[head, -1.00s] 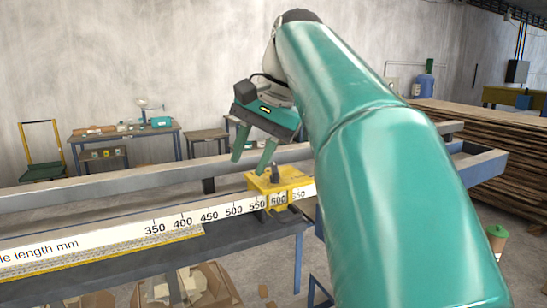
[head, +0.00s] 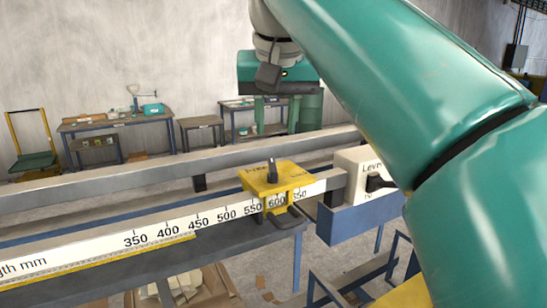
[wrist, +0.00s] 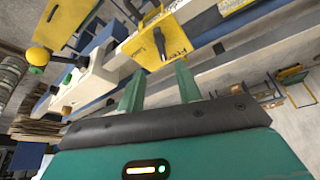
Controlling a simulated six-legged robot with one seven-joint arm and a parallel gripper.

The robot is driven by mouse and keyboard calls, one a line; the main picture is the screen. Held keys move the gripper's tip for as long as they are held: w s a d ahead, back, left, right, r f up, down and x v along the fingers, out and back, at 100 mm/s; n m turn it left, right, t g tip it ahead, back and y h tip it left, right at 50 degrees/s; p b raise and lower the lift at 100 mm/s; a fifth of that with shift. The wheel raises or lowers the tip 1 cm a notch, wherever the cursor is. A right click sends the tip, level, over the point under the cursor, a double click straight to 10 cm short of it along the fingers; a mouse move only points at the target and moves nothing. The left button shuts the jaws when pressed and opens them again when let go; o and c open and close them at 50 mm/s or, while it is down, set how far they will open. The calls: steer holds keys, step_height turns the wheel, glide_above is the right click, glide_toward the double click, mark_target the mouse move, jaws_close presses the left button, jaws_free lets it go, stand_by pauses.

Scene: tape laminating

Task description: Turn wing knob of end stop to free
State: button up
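The yellow end stop (head: 292,178) sits on the beam with the ruler, near the 600 mark. Its dark wing knob (head: 272,172) stands upright on top. In the wrist view the end stop (wrist: 140,45) lies beyond my fingertips, with the dark knob (wrist: 160,43) and partly readable lettering on its face. My gripper (head: 277,125) shows above the end stop in the head view, fingers pointing down, apart from the knob. In the wrist view my gripper (wrist: 158,75) has its two green fingers spread with nothing between them.
A white box with a dark lever (head: 375,183) stands on the beam just right of the end stop. The grey rear rail (head: 130,175) runs behind the ruler beam (head: 100,238). Work tables (head: 125,122) stand by the wall. Cardboard (head: 190,285) lies below the beam.

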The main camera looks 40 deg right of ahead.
mark_target(273, 165)
steer(key=x, duration=0.9)
steer(key=shift+w+a+f, duration=0.1)
jaws_close()
